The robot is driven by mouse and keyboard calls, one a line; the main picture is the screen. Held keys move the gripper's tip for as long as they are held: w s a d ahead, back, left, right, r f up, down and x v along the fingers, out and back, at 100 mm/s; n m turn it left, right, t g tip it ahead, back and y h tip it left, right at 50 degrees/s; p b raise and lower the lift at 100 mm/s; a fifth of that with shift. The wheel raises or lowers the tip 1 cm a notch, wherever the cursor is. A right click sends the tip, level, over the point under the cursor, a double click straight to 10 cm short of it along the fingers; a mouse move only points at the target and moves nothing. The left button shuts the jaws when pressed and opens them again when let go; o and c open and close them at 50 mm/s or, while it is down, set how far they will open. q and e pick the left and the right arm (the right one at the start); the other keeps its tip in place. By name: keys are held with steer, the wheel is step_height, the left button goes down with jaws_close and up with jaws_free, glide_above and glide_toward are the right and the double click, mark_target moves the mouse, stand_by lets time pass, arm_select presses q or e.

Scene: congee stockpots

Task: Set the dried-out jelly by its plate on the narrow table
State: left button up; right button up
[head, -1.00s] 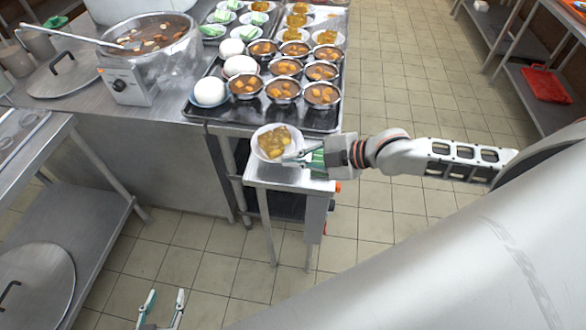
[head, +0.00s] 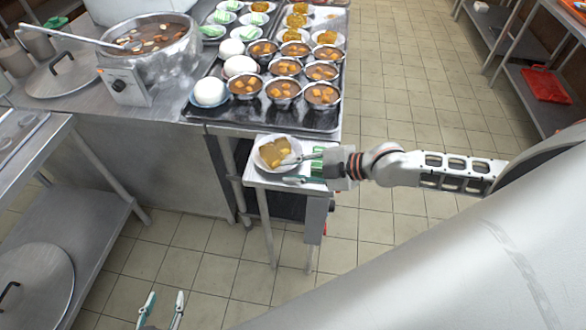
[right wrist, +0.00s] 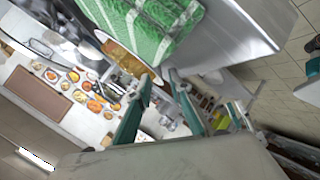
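The amber jelly (head: 275,151), in a small white plate (head: 267,165), rests on the narrow table (head: 262,181), near its far left edge. The jelly and plate also show partly in the right wrist view, where the jelly (right wrist: 125,60) lies beyond the fingers. My right gripper (head: 294,169) is open at the plate's right side, fingers apart with nothing visibly clamped between them. I cannot tell whether a finger still touches the rim. My left gripper (head: 166,295) is open and empty, low over the floor at the bottom.
A green patterned bundle (right wrist: 150,28) lies near my right gripper, mostly hidden by it in the head view. The counter behind holds a dark tray (head: 308,121) of bowls and plates, plus a large pot (head: 150,45). Tiled floor is open at right.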

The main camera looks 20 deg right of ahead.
steer(key=shift+r, duration=0.15)
steer(key=v, duration=0.9)
steer(key=shift+s+d+r, duration=0.1)
steer(key=shift+s+d, duration=0.15)
steer(key=shift+s, duration=0.05)
steer(key=shift+p+v, duration=0.65)
steer(key=shift+v, duration=0.4)
